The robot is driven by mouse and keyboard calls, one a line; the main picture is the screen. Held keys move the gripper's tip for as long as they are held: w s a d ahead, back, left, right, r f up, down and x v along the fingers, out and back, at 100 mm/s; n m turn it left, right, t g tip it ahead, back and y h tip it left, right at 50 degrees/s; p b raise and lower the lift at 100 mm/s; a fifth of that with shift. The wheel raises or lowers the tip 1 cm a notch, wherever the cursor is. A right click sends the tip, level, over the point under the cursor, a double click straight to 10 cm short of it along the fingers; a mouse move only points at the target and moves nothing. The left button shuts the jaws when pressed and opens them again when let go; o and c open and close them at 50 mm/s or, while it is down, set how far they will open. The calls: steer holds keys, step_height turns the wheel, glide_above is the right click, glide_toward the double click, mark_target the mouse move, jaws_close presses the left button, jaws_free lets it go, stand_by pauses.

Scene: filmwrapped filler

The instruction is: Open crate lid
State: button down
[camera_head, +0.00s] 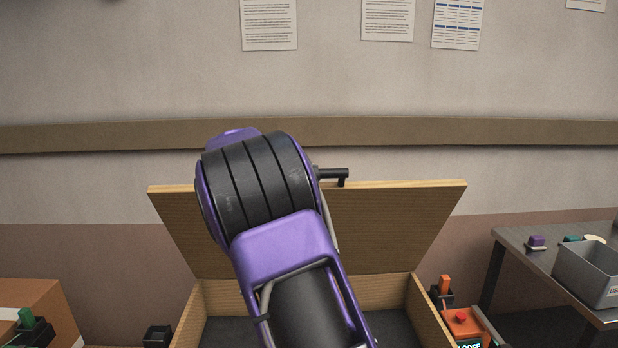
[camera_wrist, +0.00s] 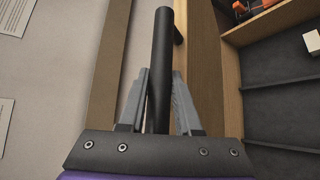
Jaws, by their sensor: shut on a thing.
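The wooden crate (camera_head: 424,312) stands in front of me with its dark inside showing. Its lid (camera_head: 385,225) is raised steeply at the back edge, and its edge also shows in the wrist view (camera_wrist: 206,75). A black bar handle (camera_head: 332,174) is at the lid's top edge, partly hidden by my arm in the head view. In the wrist view my gripper (camera_wrist: 162,95) is shut on the handle (camera_wrist: 163,45), with one finger on each side of it. My fingers are hidden behind my arm in the head view.
A wall with a brown rail (camera_head: 500,132) is close behind the lid. At right, a dark table (camera_head: 520,258) bears a grey bin (camera_head: 590,274). An orange item (camera_head: 464,326) stands by the crate's right side. A cardboard box (camera_head: 45,300) is at left.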

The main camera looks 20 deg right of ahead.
steer(key=c, duration=0.6)
jaws_free()
steer(key=v, duration=1.7)
steer(key=shift+a+b, duration=0.25)
steer(key=shift+b, duration=0.05)
